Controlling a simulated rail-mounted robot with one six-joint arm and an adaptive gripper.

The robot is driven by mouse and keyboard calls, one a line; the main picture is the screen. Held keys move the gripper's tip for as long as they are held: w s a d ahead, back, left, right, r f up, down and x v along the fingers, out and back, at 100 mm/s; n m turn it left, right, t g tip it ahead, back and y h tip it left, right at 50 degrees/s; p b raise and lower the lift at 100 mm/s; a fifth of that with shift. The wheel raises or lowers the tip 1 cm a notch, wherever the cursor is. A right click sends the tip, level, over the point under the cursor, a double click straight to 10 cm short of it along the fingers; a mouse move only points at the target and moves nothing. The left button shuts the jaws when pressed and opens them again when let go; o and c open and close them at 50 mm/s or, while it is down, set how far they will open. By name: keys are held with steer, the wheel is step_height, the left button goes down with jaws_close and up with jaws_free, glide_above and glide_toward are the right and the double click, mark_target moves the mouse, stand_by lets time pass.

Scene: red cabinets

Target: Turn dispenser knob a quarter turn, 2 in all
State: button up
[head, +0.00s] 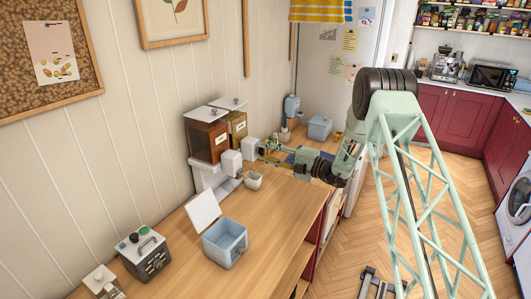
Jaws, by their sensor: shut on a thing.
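The dispenser (207,172) stands against the wall at the back of the wooden counter. It has two clear hoppers with white lids, one with reddish-brown contents (207,142) and one with yellowish contents (237,126). A white block-shaped outlet sits in front of each: the near one (231,163) and the far one (250,147). My gripper (262,148) reaches in from the right and is shut at the front of the far outlet, on its knob. The knob is hidden by the fingers, so its angle cannot be told. A small white cup (253,181) is below the outlets.
A light-blue bin with its lid open (225,245) stands on the counter in front of the dispenser. A dark control box (146,256) is at the near left. A blue-grey container (320,128) is farther back. Bare counter (284,213) lies right of the bin.

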steer(key=o, duration=0.9)
steer(key=shift+d, duration=0.1)
steer(key=shift+v, duration=5.9)
steer(key=shift+s, duration=0.1)
steer(key=shift+c, duration=0.8)
